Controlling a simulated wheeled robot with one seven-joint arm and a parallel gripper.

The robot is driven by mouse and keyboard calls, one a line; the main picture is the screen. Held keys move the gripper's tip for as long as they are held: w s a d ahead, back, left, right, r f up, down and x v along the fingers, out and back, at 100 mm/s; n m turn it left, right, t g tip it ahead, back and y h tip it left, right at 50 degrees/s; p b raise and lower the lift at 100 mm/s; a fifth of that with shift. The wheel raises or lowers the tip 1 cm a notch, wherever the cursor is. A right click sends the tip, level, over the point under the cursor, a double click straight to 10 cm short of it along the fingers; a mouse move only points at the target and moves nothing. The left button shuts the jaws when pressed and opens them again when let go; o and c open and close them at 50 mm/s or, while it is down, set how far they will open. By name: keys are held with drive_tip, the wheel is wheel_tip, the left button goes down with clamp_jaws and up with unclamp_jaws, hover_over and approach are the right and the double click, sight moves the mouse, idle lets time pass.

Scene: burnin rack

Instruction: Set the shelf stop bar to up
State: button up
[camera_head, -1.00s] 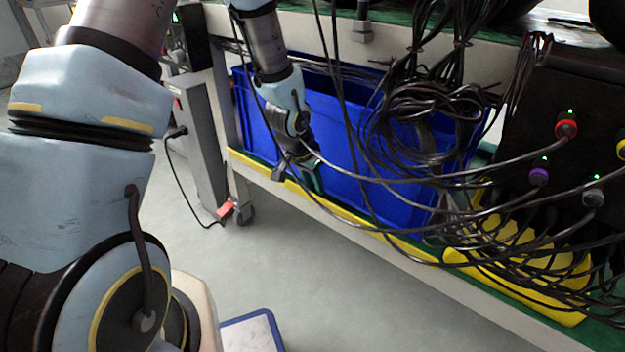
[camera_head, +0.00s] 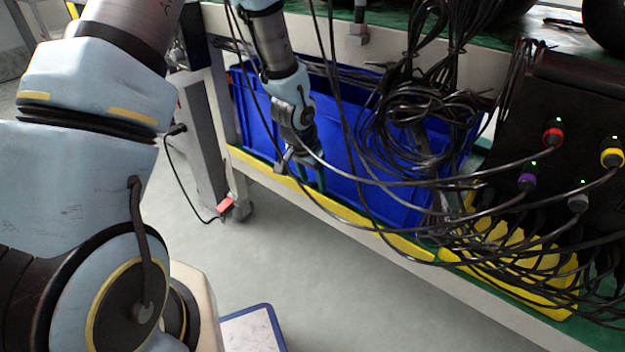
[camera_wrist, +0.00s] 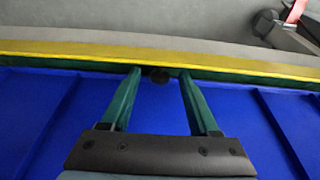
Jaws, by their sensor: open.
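The shelf stop bar appears to be the long yellow bar (camera_head: 405,246) along the front edge of the lower shelf; it also shows across the wrist view (camera_wrist: 80,52). My gripper (camera_head: 300,172) points down at the bar's left part, in front of the blue bin. In the wrist view my gripper (camera_wrist: 160,73) has its two green fingers apart, tips at the bar's near edge. A small dark round piece (camera_wrist: 160,76) shows between the tips. I cannot tell whether the fingers touch the bar.
A blue bin (camera_head: 350,170) stands on the shelf behind the bar. Black cables (camera_head: 425,115) hang in loops in front of it and run to a dark unit (camera_head: 535,105) at right. A red caster lever (camera_wrist: 297,10) is near the rack's leg.

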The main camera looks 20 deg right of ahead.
drive_tip(key=shift+r, duration=0.15)
drive_tip(key=p+v, duration=0.3)
drive_tip(key=v, duration=0.7)
drive_tip(key=shift+a+r+p, duration=0.2)
drive_tip(key=shift+r+p, duration=0.05)
drive_tip(key=shift+p, duration=0.05)
drive_tip(key=shift+s, duration=0.1)
